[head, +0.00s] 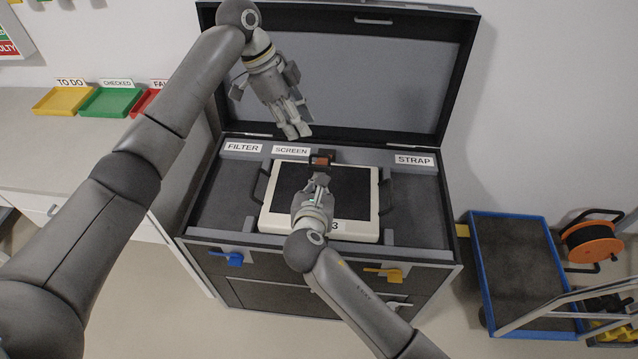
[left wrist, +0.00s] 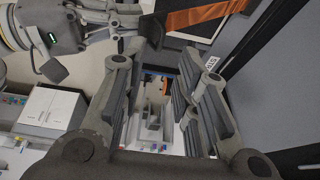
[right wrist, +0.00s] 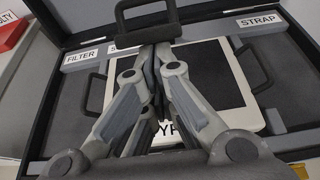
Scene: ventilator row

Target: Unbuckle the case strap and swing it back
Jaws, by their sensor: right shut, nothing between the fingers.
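The open case (head: 205,190) holds a white-framed screen unit (head: 345,229), which also shows in the right wrist view (right wrist: 235,75). A dark buckle frame (head: 311,164) with a short orange-red strap piece (head: 322,160) stands above the screen's back edge. The frame shows in the right wrist view (right wrist: 120,22); an orange strap (left wrist: 208,14) crosses the top of the left wrist view. My right gripper (head: 320,180) is shut and empty, its tips at the frame; contact is unclear. My left gripper (head: 298,132) is open and empty, above the case's back edge, before the lid.
The case lid (head: 375,80) stands open behind. Yellow, green (head: 110,102) and red trays sit on the left counter. A blue-edged cart (head: 510,265) and an orange cable reel (head: 590,243) are at the right. Blue and yellow latches hang on the case front.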

